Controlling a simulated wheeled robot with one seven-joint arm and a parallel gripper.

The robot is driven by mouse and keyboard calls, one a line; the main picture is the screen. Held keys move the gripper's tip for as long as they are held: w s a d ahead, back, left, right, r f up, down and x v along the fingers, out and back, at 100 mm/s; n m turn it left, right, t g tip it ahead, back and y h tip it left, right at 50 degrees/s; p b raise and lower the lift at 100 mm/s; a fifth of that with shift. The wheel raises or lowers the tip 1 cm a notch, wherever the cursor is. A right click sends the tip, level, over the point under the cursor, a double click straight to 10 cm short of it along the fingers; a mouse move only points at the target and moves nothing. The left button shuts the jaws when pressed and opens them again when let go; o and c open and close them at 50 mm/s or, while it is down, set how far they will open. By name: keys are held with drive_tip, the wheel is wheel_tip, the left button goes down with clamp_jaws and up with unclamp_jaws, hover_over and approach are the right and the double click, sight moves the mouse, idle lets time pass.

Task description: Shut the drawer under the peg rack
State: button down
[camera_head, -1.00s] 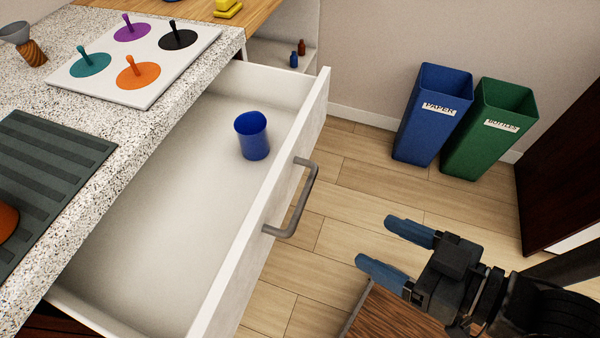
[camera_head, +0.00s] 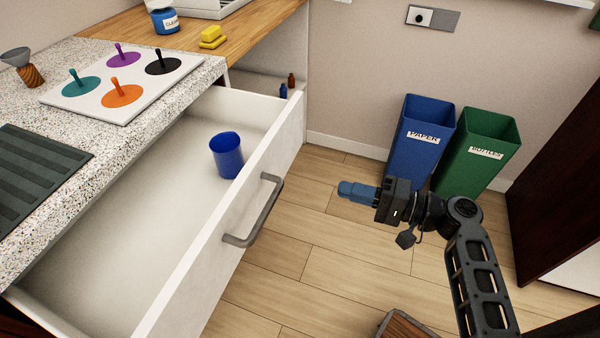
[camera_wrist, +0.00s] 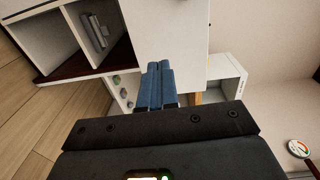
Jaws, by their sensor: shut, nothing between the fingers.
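The white drawer (camera_head: 182,288) is pulled far out from under the speckled counter, with its grey bar handle (camera_head: 262,215) on the front panel. A blue cup (camera_head: 226,156) stands inside it. The peg rack (camera_head: 128,82), a white board with teal, purple, black and orange discs and pegs, rests on the counter above. My gripper (camera_head: 345,190) is shut and empty, to the right of the handle and apart from it, with blue fingers pointing left. In the wrist view my shut fingers (camera_wrist: 157,82) point toward white cabinetry.
A blue paper bin (camera_head: 415,150) and a green bin (camera_head: 478,155) stand by the back wall. A dark cabinet (camera_head: 560,190) is at the right. Wooden floor lies open between drawer and bins. A wood-topped item (camera_head: 405,326) is at the bottom edge.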

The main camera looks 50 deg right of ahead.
drive_tip(key=p, duration=0.2)
approach(277, 165)
drive_tip(key=x, duration=0.6)
drive_tip(key=shift+w+a, duration=0.15)
drive_tip(key=shift+w, duration=0.25)
drive_tip(key=shift+b, duration=0.3)
drive_tip(key=b+x, duration=0.2)
drive_tip(key=x, duration=0.6)
drive_tip(key=b+x, duration=0.3)
drive_tip(key=x, duration=0.5)
drive_tip(key=r+b+x, duration=0.1)
drive_tip(key=b+x, duration=0.1)
drive_tip(key=x, duration=0.6)
drive_tip(key=shift+a+f, duration=0.15)
drive_tip(key=shift+a, duration=0.05)
